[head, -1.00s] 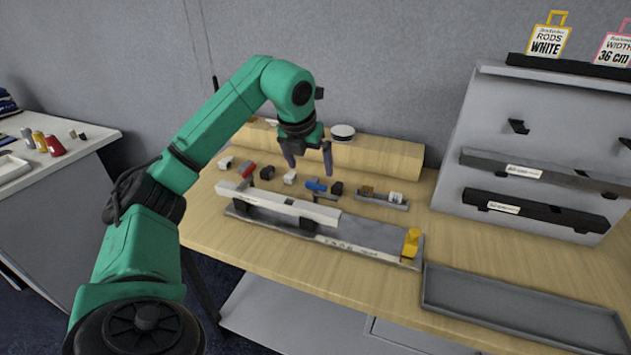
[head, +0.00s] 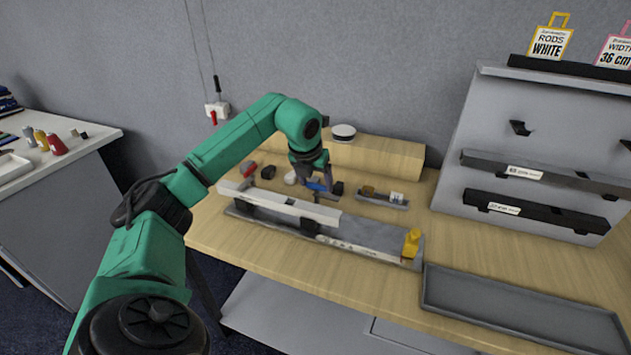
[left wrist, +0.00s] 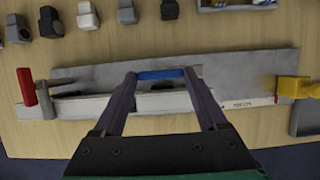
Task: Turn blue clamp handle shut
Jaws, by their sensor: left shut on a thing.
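In the left wrist view, the blue handle (left wrist: 160,74) spans between the tips of my left gripper (left wrist: 163,76), lying crosswise. The clamp's lower part is mostly hidden by the fingers. A red clamp handle (left wrist: 27,87) sticks up at the rail's left end and also shows in the head view (head: 248,167). My right gripper is not in view.
A yellow block (head: 411,242) sits at the right end of the grey board (head: 370,236). Small dark and white parts and a small tray (head: 383,202) lie behind. An empty grey tray (head: 520,312) is at the right, a sloped rack (head: 530,150) behind it.

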